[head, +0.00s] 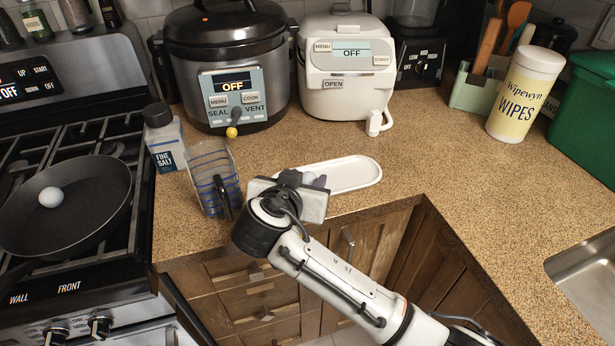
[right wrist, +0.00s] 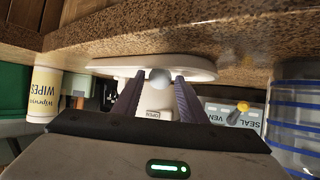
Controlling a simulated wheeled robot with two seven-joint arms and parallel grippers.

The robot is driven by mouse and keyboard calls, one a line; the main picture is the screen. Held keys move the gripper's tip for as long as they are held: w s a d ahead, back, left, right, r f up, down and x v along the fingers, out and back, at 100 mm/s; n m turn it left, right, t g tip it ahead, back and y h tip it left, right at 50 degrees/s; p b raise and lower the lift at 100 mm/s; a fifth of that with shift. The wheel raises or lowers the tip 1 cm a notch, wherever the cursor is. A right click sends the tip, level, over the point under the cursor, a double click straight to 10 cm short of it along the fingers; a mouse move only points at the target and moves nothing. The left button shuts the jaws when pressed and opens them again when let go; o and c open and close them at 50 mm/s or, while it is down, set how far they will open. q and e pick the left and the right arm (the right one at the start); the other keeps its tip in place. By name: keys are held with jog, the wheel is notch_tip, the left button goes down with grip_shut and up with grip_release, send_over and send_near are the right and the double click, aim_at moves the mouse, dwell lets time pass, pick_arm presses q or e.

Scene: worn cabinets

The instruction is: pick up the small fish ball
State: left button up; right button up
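A small pale ball (right wrist: 160,77) shows between the fingertips of my right gripper (right wrist: 161,82) in the right wrist view, with a slim gap on each side. It is at the white oval tray (right wrist: 108,64). In the head view my right gripper (head: 306,181) is at the tray's left end, and the tray (head: 352,174) lies on the counter, partly hidden by the gripper. Another white ball (head: 51,197) lies in the black pan (head: 95,215) on the stove. My right gripper is open. My left gripper is not in view.
A clear blue-lined pitcher (head: 213,178) and a salt container (head: 164,138) stand left of my gripper. A pressure cooker (head: 225,65) and white rice cooker (head: 345,70) stand behind. The counter right of the tray is free up to the sink (head: 590,270).

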jog(key=c, duration=0.8)
jog(key=shift+o, duration=0.2)
